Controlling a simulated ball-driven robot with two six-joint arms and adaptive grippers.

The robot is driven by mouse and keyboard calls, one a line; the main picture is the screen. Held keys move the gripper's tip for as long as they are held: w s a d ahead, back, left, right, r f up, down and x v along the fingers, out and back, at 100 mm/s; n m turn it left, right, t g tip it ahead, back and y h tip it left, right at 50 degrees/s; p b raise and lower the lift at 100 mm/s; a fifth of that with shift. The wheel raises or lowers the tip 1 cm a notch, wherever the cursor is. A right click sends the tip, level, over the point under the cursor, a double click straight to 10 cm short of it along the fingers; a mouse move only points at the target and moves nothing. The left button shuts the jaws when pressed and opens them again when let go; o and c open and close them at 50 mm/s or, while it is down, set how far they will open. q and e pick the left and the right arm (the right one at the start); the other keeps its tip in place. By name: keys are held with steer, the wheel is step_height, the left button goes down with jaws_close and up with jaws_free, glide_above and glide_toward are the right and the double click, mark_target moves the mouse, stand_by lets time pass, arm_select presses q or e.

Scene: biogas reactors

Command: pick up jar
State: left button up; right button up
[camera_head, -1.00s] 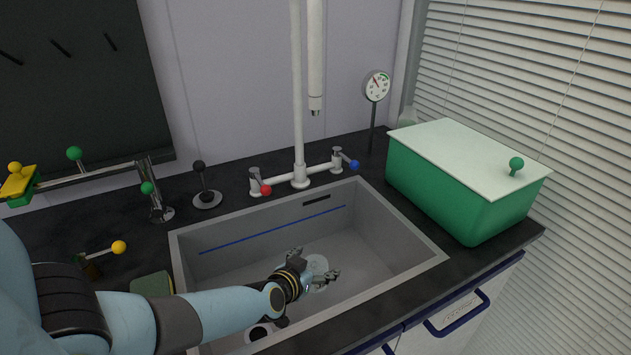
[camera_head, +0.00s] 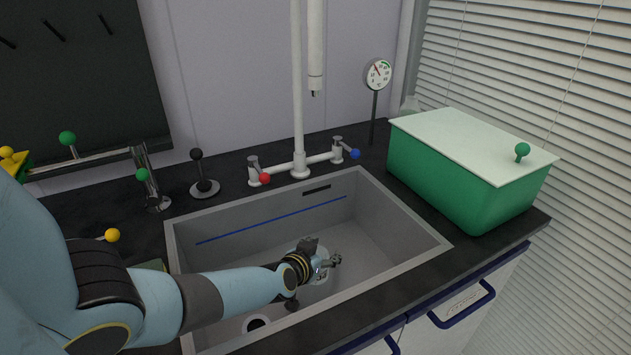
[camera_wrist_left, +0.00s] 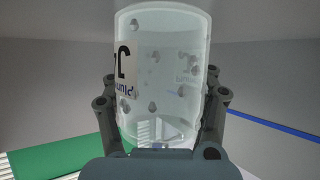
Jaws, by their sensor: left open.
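The jar (camera_wrist_left: 160,75) is clear, with a white label bearing dark lettering and several small drops or spots on its wall. It stands in the grey sink (camera_head: 385,240). In the head view the jar (camera_head: 323,277) is mostly hidden behind my left gripper (camera_head: 336,261). In the left wrist view the jar is between the two fingers of my open left gripper (camera_wrist_left: 160,115), one on each side. I cannot tell whether either finger touches it. My right gripper is not in view.
A tap with a red knob (camera_head: 265,179) and a blue knob (camera_head: 354,154) stands behind the sink. A green box (camera_head: 440,180) with a white lid is on the right counter. A black-knobbed lever (camera_head: 197,155) stands at left. The sink's right part is clear.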

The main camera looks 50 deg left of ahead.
arm_select(q)
jaws_close()
steer(key=shift+r, duration=0.1)
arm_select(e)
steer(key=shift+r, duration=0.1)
